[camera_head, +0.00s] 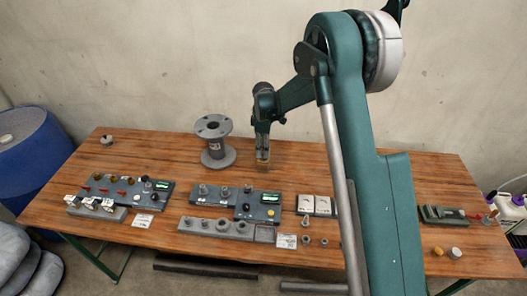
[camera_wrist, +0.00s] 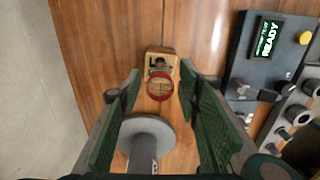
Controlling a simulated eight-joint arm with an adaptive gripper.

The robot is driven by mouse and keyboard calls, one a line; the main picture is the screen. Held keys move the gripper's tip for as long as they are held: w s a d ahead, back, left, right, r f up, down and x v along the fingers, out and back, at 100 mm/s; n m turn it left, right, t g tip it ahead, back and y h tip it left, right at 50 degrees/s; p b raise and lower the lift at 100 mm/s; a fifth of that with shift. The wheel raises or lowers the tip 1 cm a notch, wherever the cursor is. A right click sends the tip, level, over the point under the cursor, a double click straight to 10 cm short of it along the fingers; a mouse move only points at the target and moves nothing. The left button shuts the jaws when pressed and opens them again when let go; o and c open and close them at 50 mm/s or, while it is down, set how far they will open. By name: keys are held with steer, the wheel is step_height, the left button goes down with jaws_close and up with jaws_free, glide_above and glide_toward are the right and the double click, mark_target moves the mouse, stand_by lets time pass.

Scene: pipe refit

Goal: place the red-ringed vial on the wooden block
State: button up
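The red-ringed vial (camera_wrist: 160,88) shows end-on in the wrist view as a red ring around a brownish centre. It lies between the fingertips of my gripper (camera_wrist: 160,76), with a visible gap to each green finger. The wooden block (camera_wrist: 160,62), light with a dark mark on top, shows just beyond the vial. The vial overlaps its near edge, and I cannot tell whether it rests on it. In the head view my gripper (camera_head: 262,150) points down just above the block (camera_head: 263,165). The vial is too small to make out there.
A grey flanged spool (camera_head: 214,140) stands close left of my gripper; its flange (camera_wrist: 145,130) shows between the fingers in the wrist view. A panel with a green display (camera_head: 257,204) and a grey fittings rack (camera_head: 215,227) lie nearer the front. The table behind is clear.

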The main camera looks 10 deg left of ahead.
step_height(320, 180, up, 10)
steer(key=shift+r, duration=0.2)
stand_by(0.3)
stand_by(0.4)
steer(key=shift+s+d+r, duration=0.1)
steer(key=shift+d+r, duration=0.1)
steer(key=shift+r, duration=0.05)
steer(key=s+d+r+m+t, duration=0.3)
steer(key=s+d+r+m, duration=0.5)
steer(key=s+d+r, duration=1.1)
steer(key=s+d+m+t, duration=0.1)
steer(key=s+d+m, duration=0.2)
steer(key=s, duration=0.6)
steer(key=s+d+m+t, duration=0.1)
steer(key=s+d+m, duration=0.2)
steer(key=s+d, duration=0.3)
steer(key=s+d+f+m+t, duration=0.1)
steer(key=s+d+m, duration=0.3)
steer(key=s, duration=0.8)
steer(key=shift+d+t, duration=0.3)
steer(key=shift+t, duration=0.3)
